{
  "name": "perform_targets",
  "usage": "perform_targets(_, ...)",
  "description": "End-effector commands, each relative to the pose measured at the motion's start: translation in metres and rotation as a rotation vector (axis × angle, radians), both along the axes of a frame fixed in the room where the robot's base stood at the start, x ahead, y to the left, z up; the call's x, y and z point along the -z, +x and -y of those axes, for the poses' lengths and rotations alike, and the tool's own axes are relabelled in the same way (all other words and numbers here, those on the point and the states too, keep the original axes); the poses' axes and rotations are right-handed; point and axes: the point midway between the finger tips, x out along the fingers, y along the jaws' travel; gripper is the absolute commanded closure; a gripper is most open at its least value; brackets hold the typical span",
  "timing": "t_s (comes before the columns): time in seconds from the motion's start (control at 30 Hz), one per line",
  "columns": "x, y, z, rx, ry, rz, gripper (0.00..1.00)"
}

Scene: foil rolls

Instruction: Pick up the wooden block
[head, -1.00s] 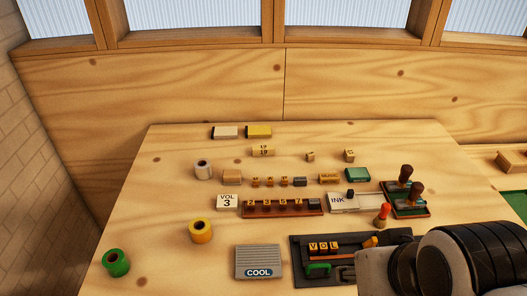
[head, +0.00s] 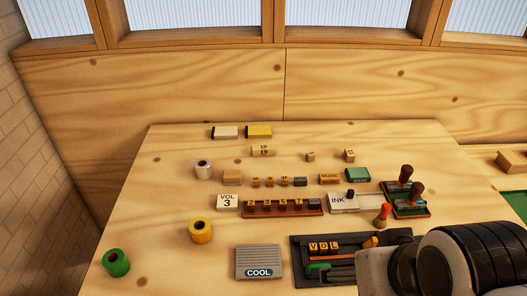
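A plain, light wooden block (head: 232,177) lies on the table at the left of the middle row, between a white roll and several small letter pieces. Other wooden pieces are near: a wider block marked 19 (head: 263,151) behind it, and two small cubes (head: 310,157) and (head: 349,155) to the right. The frames do not show which of these the task means. None of them is touched by anything of mine. Part of my arm shows at the bottom right, but my gripper's fingers are not visible.
The table (head: 165,225) holds a white roll (head: 203,170), a yellow roll (head: 201,231) and a green roll (head: 116,263). A letter rack (head: 283,208), dark tray (head: 298,275), grey COOL box (head: 258,260) and stamps (head: 404,174) stand nearer. Bare wood surrounds the rolls.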

Motion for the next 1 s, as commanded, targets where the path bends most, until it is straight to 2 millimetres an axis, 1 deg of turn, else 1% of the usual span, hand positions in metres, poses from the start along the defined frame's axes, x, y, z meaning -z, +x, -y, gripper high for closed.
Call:
perform_targets(0.27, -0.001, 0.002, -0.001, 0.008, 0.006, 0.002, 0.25)
perform_targets(0.37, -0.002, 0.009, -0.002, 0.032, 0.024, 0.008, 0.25)
perform_targets(0.47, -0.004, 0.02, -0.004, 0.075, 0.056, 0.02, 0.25)
perform_targets(0.57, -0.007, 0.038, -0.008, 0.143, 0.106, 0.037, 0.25)
perform_targets(0.67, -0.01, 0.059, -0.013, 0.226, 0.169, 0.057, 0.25)
perform_targets(1.0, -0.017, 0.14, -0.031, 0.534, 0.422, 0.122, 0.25)
